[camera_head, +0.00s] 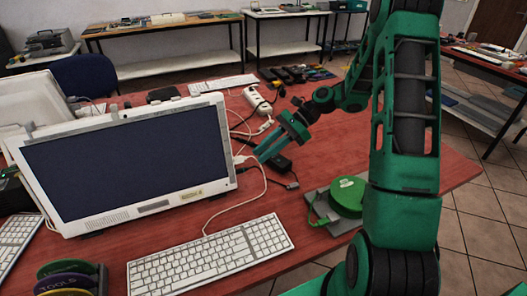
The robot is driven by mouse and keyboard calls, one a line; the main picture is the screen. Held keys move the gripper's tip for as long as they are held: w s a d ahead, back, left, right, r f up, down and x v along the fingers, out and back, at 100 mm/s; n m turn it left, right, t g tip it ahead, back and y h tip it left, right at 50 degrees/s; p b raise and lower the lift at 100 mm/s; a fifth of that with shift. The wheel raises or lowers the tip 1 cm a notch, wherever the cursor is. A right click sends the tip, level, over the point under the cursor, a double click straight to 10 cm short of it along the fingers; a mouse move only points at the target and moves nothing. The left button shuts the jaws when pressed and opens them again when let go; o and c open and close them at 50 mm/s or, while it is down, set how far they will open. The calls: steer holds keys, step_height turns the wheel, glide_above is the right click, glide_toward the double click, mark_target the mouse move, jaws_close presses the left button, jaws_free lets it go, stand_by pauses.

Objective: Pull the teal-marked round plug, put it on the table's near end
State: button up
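My green gripper (265,155) reaches down and left over the red table (318,163), to the right of the monitor. Its fingertips are close to white and black cables and a black adapter block (281,165). I cannot tell whether the fingers are apart or hold anything. A white power strip (259,101) lies behind the gripper, with cables and plugs beside it. A small grey cable end (292,186) lies in front of the adapter. The teal-marked round plug cannot be made out; plugs here are too small or hidden by the gripper.
A white monitor (125,165) stands at left, with a white keyboard (212,258) before it. A green round object (348,193) sits on a grey plate (345,226) at right. Dark items (295,75) lie at the back. Bare red table shows between keyboard and plate.

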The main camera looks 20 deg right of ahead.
steer(key=shift+x, duration=3.8)
steer(key=shift+c, duration=0.3)
jaws_close()
